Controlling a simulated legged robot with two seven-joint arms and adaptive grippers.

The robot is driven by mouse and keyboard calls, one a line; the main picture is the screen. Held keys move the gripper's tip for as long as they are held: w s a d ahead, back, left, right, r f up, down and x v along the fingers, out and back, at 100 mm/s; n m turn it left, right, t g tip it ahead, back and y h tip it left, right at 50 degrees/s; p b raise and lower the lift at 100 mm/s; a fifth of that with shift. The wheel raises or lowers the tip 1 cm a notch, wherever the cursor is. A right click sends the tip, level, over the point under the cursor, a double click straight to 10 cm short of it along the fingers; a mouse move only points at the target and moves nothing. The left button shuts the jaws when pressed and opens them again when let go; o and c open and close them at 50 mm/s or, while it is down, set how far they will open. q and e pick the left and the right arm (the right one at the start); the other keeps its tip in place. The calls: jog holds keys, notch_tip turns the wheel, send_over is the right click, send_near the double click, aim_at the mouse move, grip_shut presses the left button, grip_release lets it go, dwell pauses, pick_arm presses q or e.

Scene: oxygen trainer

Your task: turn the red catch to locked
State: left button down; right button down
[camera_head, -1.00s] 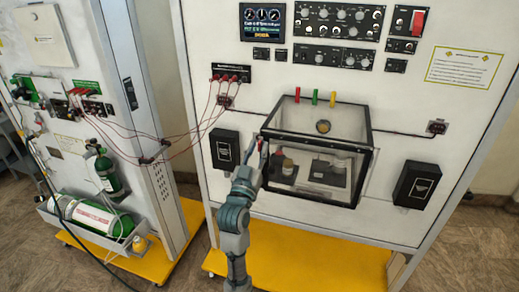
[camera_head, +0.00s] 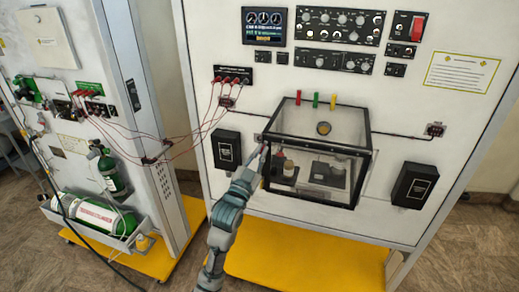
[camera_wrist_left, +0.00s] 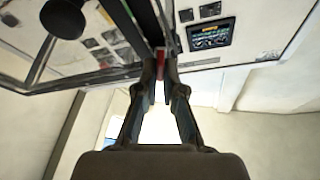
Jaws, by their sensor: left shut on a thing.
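The red catch (camera_wrist_left: 160,56) shows in the wrist view as a small red piece between my fingertips. My left gripper (camera_wrist_left: 162,72) is shut on it; the fingers hide part of the catch. In the head view, my left gripper (camera_head: 264,154) is at the upper left front corner of the clear box (camera_head: 320,146). The box has a black frame and is mounted on the white panel. At this angle I cannot tell how far the catch is turned. My right gripper is in neither view.
Red, green and yellow tabs (camera_head: 316,100) stand along the box's top. Black holders (camera_head: 227,149) and (camera_head: 413,185) flank the box. Red leads (camera_head: 185,142) hang to the left, joining the neighbouring panel. A yellow base (camera_head: 305,262) lies below.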

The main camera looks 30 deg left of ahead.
pick_arm(q)
jog(key=m+h+p, duration=0.1)
jog(key=m, duration=0.1)
jog(key=m+h+p, duration=0.1)
jog(key=m, duration=0.1)
jog(key=shift+r+g, duration=0.1)
jog(key=shift+g, duration=0.2)
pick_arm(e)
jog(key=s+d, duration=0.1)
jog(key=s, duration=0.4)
pick_arm(q)
jog(key=m+g+h+p, duration=0.1)
jog(key=m+p, duration=0.3)
jog(key=m+g+h+p, duration=0.1)
jog(key=m+p, duration=0.3)
jog(key=p, duration=0.1)
jog(key=f+m+g+p, duration=0.1)
jog(key=m+p, duration=0.3)
jog(key=shift+d+g+h, duration=0.1)
jog(key=shift+g+h, duration=0.3)
jog(key=shift+m+p, duration=0.3)
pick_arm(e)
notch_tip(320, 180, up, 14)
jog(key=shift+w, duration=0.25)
pick_arm(q)
jog(key=shift+f, duration=0.15)
jog(key=c, duration=1.4)
grip_release()
jog(key=shift+o, duration=0.5)
